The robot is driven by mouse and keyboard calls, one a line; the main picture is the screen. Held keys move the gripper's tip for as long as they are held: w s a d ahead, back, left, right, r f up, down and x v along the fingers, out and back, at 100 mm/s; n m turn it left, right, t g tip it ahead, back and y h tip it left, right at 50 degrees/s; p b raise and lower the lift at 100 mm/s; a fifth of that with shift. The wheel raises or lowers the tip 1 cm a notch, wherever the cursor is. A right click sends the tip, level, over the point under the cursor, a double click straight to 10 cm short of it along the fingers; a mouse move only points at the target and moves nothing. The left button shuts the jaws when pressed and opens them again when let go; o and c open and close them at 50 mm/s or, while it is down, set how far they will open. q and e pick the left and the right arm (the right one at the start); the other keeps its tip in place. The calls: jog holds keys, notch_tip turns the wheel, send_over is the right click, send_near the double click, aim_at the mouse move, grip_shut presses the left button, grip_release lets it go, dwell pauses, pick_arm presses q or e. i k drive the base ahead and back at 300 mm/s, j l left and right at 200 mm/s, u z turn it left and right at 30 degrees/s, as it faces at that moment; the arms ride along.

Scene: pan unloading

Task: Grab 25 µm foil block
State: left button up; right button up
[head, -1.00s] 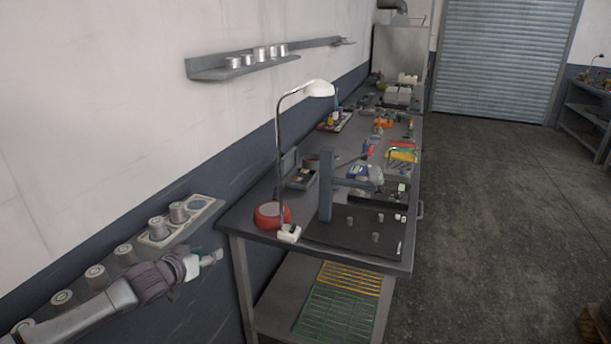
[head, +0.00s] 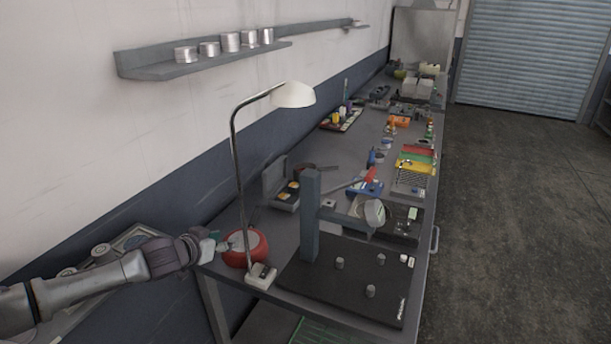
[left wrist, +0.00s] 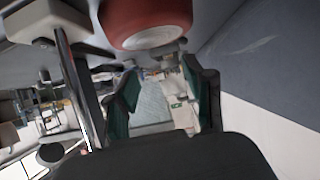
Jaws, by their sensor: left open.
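I cannot make out a labelled 25 µm foil block in either view. My left gripper (head: 218,242) is at the near left corner of the workbench, close to a round red container (head: 258,248). In the left wrist view my open gripper (left wrist: 163,100) shows two green-padded fingers with nothing held between them. The red container (left wrist: 145,12) fills the top of that view, just beyond the fingers. An open grey case (head: 275,178) with small yellowish items stands behind the container on the bench. My right gripper is not in view.
A desk lamp (head: 292,95) rises from the bench beside the red container. A dark plate (head: 340,285) with a post (head: 311,215) and small grey cylinders lies to the right. A wall shelf (head: 165,70) holds several metal tins. Coloured trays (head: 415,165) and tools crowd the bench further back.

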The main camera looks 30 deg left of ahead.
aim_at(293, 188)
jog(key=i+j, duration=0.1)
jog(key=i, duration=0.8)
